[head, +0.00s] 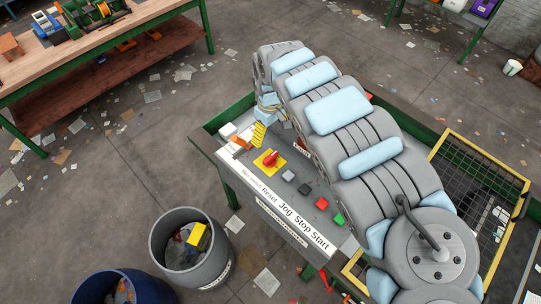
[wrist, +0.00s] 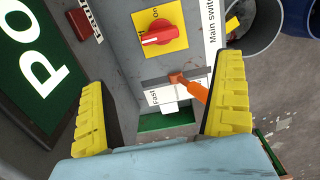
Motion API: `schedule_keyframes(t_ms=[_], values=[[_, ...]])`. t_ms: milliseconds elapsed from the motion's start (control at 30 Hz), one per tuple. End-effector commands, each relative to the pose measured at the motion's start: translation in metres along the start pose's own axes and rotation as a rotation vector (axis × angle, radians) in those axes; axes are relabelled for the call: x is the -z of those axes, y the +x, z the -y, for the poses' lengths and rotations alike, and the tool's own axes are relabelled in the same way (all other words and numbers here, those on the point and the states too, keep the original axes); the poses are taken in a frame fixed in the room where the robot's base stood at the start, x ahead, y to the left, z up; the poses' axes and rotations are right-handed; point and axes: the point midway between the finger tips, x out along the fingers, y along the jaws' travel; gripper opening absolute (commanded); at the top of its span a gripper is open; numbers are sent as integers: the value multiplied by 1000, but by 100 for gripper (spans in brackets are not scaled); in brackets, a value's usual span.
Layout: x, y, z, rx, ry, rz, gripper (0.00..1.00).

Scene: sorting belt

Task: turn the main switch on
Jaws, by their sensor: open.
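The main switch (head: 270,159) is a red rotary knob on a yellow plate, set in the grey control panel. In the wrist view the knob (wrist: 163,34) lies beyond my fingertips, with its handle nearly level across the picture and a pale mark toward its left end. The word "on" is printed above it on the plate. My gripper (head: 258,134) is just behind the switch in the head view. In the wrist view my gripper (wrist: 165,88) has its yellow fingers wide apart, with nothing held. The fingers do not touch the knob.
An orange-handled lever (wrist: 190,87) by the label "Fast" shows between my fingers; it is left of the switch in the head view (head: 241,144). Several push buttons, including a red one (head: 322,204) and a green one (head: 339,219), line the panel. A grey bin (head: 160,243) stands in front.

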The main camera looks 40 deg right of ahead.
Motion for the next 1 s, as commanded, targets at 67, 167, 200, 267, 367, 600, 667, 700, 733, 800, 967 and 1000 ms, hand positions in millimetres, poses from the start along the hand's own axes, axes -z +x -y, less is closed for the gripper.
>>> schedule_keyframes(t_ms=[67, 167, 200, 267, 367, 600, 667, 700, 733, 800, 967, 1000], values=[[0, 8, 1, 3, 0, 0, 98], [0, 19, 1, 4, 1, 0, 98], [0, 23, 1, 4, 1, -1, 98], [0, 29, 1, 2, 0, -1, 98], [1, 38, 1, 2, 0, -2, 98], [2, 61, 1, 1, 0, -3, 98], [2, 66, 1, 3, 0, -4, 98], [2, 70, 1, 3, 0, -4, 98], [2, 73, 1, 3, 0, -4, 98], [1, 79, 0, 2, 1, -4, 98], [2, 93, 2, 3, -1, -3, 98], [1, 96, 2, 4, 0, -3, 98]])
